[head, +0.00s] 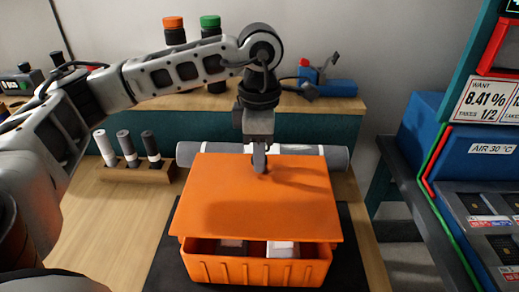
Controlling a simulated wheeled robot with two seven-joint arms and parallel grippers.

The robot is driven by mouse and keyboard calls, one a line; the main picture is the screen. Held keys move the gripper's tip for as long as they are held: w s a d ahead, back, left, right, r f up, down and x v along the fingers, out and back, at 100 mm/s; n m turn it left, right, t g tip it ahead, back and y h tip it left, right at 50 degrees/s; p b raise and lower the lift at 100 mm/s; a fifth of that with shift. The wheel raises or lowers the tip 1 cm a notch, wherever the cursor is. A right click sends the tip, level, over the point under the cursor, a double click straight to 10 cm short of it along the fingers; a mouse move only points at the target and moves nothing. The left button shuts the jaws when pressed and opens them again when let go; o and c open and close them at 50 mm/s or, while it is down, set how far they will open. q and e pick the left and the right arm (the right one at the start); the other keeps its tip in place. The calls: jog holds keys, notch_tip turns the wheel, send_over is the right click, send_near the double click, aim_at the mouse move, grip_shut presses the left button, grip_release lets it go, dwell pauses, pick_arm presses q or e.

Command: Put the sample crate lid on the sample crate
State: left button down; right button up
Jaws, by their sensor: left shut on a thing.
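The orange sample crate lid (258,207) is a flat panel over the orange sample crate (256,272). My left gripper (260,168) points down and is shut on the lid near its far edge. The lid covers most of the crate. A gap shows at the front, where white and grey items (282,249) are visible inside. The lid's front edge looks raised above the crate's front rim. Whether its far side touches the crate is hidden. My right gripper is not in view.
The crate stands on a dark mat (165,270) on a wooden table (105,235). A grey roll (335,157) lies behind the lid. A wooden rack (135,171) with 3 capped tubes stands left. A blue machine (480,150) is at right. The table's left front is clear.

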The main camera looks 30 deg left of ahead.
pick_arm(q)
notch_tip(320, 180, down, 4)
jog(key=b, duration=0.3)
jog(key=shift+f, duration=0.15)
jog(key=shift+f+b, duration=0.25)
jog(key=shift+b, duration=0.05)
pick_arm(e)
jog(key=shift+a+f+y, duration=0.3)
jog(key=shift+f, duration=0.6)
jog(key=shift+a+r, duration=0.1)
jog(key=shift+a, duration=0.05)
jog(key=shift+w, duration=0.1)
pick_arm(q)
jog(key=shift+f+b, duration=0.5)
jog(key=shift+b, duration=0.15)
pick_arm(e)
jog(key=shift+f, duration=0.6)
pick_arm(q)
jog(key=c, duration=1)
grip_release()
jog(key=shift+c, duration=0.2)
